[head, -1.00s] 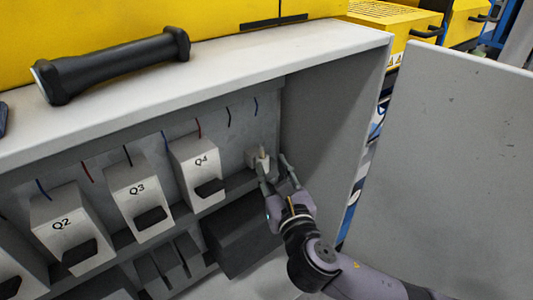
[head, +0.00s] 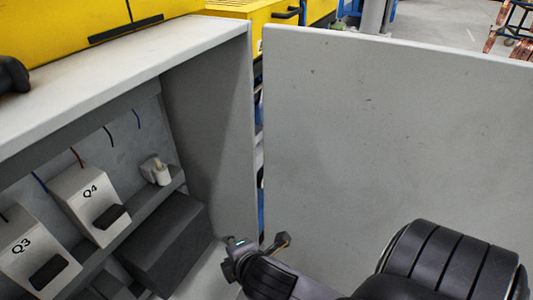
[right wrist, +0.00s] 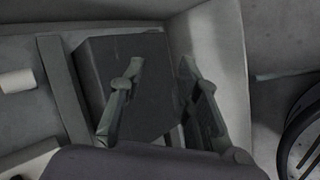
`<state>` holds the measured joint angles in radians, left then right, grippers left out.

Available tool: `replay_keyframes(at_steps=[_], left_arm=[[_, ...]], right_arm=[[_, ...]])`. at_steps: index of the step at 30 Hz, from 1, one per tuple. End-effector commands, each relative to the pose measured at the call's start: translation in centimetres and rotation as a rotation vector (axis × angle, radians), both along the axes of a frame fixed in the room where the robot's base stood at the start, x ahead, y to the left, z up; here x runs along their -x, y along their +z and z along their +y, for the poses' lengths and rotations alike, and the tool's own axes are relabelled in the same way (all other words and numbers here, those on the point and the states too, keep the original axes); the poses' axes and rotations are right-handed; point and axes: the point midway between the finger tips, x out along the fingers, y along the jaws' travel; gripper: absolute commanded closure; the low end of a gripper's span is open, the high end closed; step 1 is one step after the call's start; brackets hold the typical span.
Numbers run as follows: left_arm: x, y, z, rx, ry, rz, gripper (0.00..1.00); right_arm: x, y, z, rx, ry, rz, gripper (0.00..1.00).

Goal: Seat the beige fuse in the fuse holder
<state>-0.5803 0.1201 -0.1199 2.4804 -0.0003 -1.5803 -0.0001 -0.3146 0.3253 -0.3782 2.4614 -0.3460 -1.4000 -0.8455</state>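The pale fuse holder (head: 149,168) is on the cabinet's back wall, right of the box marked Q4, in the head view. A small beige piece that looks like the fuse (head: 163,176) sits at its front; I cannot tell how deep it is seated. A pale cylinder (right wrist: 17,80) at the left edge of the right wrist view may be the same fuse. My right gripper (right wrist: 160,75) is open and empty, with its fingers in front of a dark grey box. It is down and to the right of the holder, apart from it. My left gripper is not in view.
The dark grey box (head: 165,240) lies below the shelf. The cabinet side wall (head: 210,110) and the open grey door (head: 400,150) stand to the right. The Q4 box (head: 92,200) and Q3 box (head: 32,250) are to the left.

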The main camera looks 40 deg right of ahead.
Motion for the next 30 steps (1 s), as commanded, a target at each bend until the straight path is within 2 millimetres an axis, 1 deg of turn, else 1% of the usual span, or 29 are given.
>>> replay_keyframes(at_steps=[1, 3, 6, 9, 12, 16, 30], left_arm=[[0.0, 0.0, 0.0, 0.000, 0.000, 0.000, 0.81], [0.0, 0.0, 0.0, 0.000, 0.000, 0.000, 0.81], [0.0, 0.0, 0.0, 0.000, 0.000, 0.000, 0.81], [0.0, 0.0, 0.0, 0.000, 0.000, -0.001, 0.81], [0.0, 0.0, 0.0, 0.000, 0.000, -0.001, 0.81], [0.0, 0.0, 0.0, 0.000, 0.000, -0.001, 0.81], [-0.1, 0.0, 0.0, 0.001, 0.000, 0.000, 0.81]], right_arm=[[2.1, -1.9, -0.1, -0.154, -0.139, 0.069, 0.70], [4.7, -4.1, -0.2, -0.351, -0.344, 0.152, 0.70], [8.2, -6.3, 0.0, -0.558, -0.606, 0.252, 0.70], [10.6, -7.6, 0.2, -0.686, -0.803, 0.316, 0.70], [12.0, -8.2, 0.3, -0.751, -0.914, 0.351, 0.70], [12.4, -8.3, 0.4, -0.774, -0.957, 0.361, 0.70], [12.3, -8.3, 0.4, -0.771, -0.950, 0.359, 0.70]])
